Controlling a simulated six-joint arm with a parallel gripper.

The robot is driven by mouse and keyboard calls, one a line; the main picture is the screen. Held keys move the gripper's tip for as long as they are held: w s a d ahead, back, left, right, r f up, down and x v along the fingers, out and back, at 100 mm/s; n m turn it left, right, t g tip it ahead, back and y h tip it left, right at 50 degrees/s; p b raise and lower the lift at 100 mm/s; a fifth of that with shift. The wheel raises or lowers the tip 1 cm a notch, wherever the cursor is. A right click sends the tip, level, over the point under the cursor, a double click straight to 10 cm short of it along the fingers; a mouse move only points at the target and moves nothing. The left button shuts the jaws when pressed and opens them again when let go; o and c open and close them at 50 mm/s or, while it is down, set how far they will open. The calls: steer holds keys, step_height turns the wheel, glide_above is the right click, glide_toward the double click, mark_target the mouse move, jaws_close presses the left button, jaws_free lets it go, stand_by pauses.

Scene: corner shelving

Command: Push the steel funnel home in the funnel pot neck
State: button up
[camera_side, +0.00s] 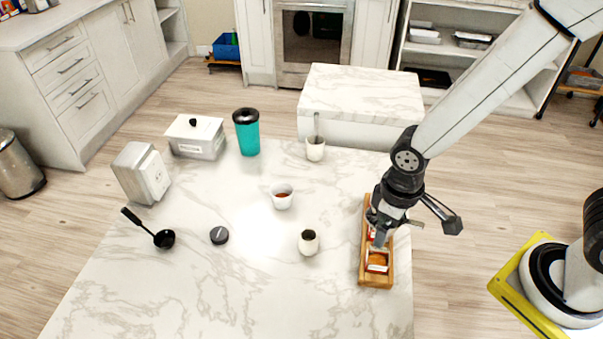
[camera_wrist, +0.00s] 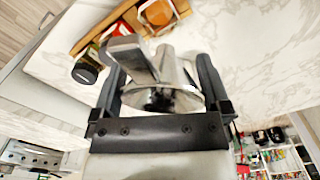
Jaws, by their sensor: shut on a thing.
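My gripper (camera_side: 379,232) is over the wooden rack at the right of the table. In the wrist view my gripper (camera_wrist: 160,66) is shut on the steel funnel (camera_wrist: 178,82), a shiny cone between the two fingers with its wide rim toward the camera. In the side view the funnel is too small and covered to make out clearly. A small whitish pot with a dark round mouth (camera_side: 309,244) stands upright left of the rack, apart from my gripper. It may be the funnel pot; its neck is not clear.
The wooden rack (camera_side: 364,268) holds jars with orange and red contents. The front middle is clear.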

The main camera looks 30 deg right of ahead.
steer(key=w+a+n+t+y, duration=0.1)
steer(key=w+a+n, duration=0.2)
steer(key=w, duration=0.3)
steer(key=w+a+f+n+t, duration=0.1)
steer(key=w+a+n, duration=0.3)
steer(key=w+n, duration=0.2)
steer(key=shift+w+a+f+y, duration=0.3)
steer(key=shift+w+y, duration=0.1)
steer(key=shift+w, duration=0.15)
steer(key=shift+f, duration=0.15)
steer(key=shift+s+d+x, duration=0.15)
steer(key=shift+x, duration=0.75)
steer(key=shift+s+d+x, duration=0.15)
steer(key=shift+x, duration=0.75)
steer(key=shift+s+d+x, duration=0.1)
steer(key=shift+s+x, duration=0.05)
steer(key=shift+x, duration=0.7)
steer(key=shift+s+d+x, duration=0.15)
steer(key=shift+x, duration=0.7)
steer(key=shift+s+d+x, duration=0.1)
steer(key=shift+s+x, duration=0.05)
steer(key=shift+x, duration=0.7)
steer(key=o, duration=1.3)
steer(key=shift+d, duration=0.1)
